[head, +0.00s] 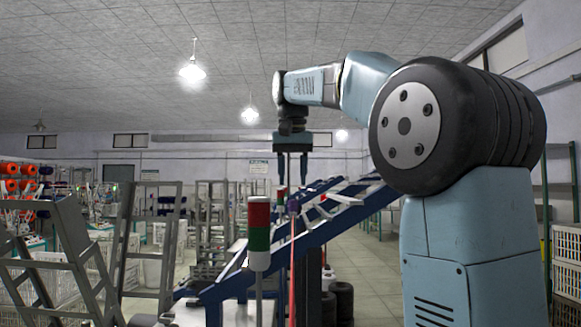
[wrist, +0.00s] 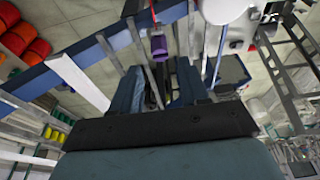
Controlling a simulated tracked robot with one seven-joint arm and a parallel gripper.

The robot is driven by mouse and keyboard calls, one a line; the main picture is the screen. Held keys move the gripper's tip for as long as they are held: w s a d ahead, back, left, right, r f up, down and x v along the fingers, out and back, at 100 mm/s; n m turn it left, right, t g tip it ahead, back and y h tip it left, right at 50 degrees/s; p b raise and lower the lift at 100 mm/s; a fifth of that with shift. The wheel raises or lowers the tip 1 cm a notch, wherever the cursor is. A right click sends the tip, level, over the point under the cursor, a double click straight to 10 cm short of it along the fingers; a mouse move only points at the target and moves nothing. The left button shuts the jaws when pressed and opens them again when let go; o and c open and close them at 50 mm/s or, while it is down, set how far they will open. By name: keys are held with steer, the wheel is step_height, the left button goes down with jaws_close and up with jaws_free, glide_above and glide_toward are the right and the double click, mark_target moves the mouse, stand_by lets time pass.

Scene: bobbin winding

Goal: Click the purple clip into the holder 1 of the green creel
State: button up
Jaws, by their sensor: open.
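The purple clip (head: 293,206) hangs at the top of a red strand, just below my gripper (head: 292,179) in the head view. In the wrist view the purple clip (wrist: 159,46) shows beyond the fingertips, between them from side to side. My gripper (wrist: 160,70) is open and points down, with its two fingers spread and nothing held. The clip looks apart from both fingers. I cannot make out a green creel or its holder 1 for certain in either view.
A slanted blue beam (head: 318,215) with grey plates runs below and right of my gripper. A red and green signal column (head: 259,234) stands in front, left of the strand. Grey metal frames (head: 75,255) fill the left. Open floor (head: 375,270) shows right of the beam.

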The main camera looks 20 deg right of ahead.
steer(key=shift+x, duration=3.1)
steer(key=shift+c, duration=0.3)
jaws_close()
steer(key=shift+w+v, duration=0.25)
steer(key=shift+v, duration=0.85)
steer(key=shift+w+v, duration=0.25)
steer(key=shift+v, duration=0.85)
steer(key=shift+d+r, duration=0.1)
steer(key=shift+d, duration=0.05)
